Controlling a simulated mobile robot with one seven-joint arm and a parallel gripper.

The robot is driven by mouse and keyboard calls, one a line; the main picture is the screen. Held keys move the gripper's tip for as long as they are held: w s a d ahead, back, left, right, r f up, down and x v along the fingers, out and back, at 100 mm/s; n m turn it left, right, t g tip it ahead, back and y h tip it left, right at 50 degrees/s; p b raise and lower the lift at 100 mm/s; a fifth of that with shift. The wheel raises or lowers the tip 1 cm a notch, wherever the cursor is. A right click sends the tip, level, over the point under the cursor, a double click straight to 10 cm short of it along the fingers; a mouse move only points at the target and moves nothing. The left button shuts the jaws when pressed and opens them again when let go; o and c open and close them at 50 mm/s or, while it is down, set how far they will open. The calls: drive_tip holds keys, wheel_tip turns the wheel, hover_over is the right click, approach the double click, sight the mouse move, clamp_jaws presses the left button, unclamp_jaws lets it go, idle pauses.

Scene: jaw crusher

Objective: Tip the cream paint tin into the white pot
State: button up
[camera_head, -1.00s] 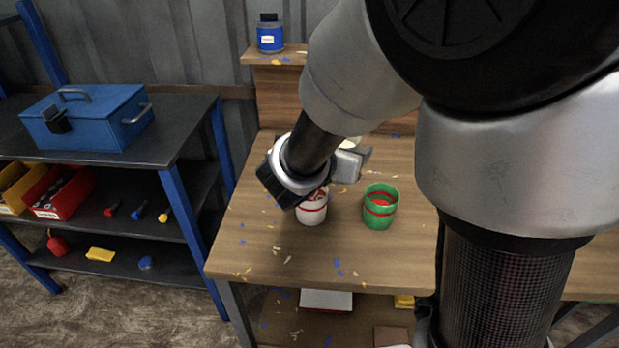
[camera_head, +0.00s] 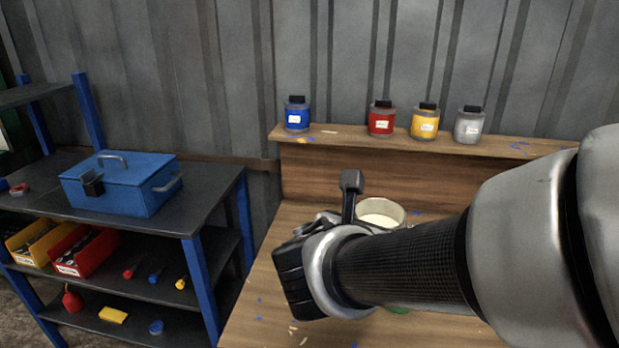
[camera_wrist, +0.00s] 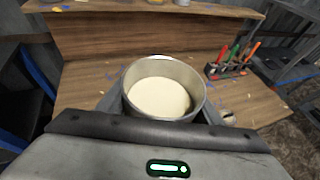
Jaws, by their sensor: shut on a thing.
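The cream paint tin (camera_head: 382,212) is an open round tin with pale cream paint inside. It is held roughly upright above the wooden bench, and it also shows in the wrist view (camera_wrist: 160,92). My gripper (camera_wrist: 163,108) is shut on the tin, one finger on each side of it. In the head view my wrist and arm cover the lower part of the tin. The white pot is not visible now; my arm hides that part of the bench. Only a sliver of the green pot (camera_head: 398,310) shows below my forearm.
Blue (camera_head: 297,117), red (camera_head: 381,121), yellow (camera_head: 424,124) and grey (camera_head: 468,127) jars stand on the back ledge. A rack of tools (camera_wrist: 230,65) is on the bench at right. A blue toolbox (camera_head: 122,185) sits on the left shelf.

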drive_tip(key=s+r, duration=0.6)
drive_tip(key=shift+s+p, duration=0.4)
drive_tip(key=shift+p, duration=0.05)
drive_tip(key=shift+r, duration=0.1)
